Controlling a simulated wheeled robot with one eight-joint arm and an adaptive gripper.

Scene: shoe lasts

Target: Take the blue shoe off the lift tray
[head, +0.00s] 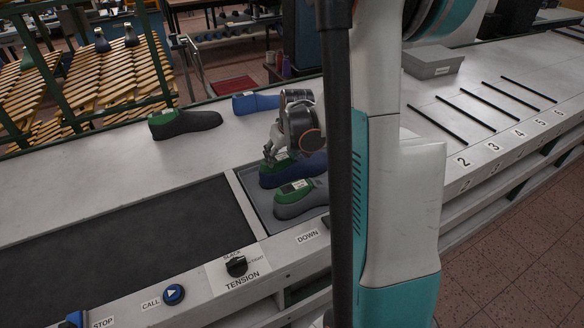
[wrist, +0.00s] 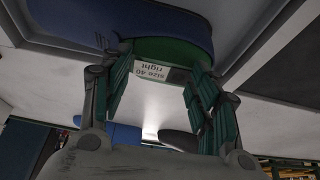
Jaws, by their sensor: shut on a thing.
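The blue shoe (head: 300,172), dark blue with a green top, is at the lift tray (head: 247,193), behind a grey shoe (head: 300,205) with a green top. My gripper (head: 275,154) is above its green end and shut on it. In the wrist view the blue shoe (wrist: 120,18) fills the top, and its green part with a white label reading "size 40 right" sits between the fingers of my gripper (wrist: 160,85). I cannot tell whether its sole touches the tray. My arm hides the tray's right side.
A black shoe (head: 185,123) and a brighter blue shoe (head: 255,103) stand on the bench behind. A dark belt (head: 120,245) lies left of the tray. A grey box (head: 432,63) and numbered slots (head: 490,103) are at right.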

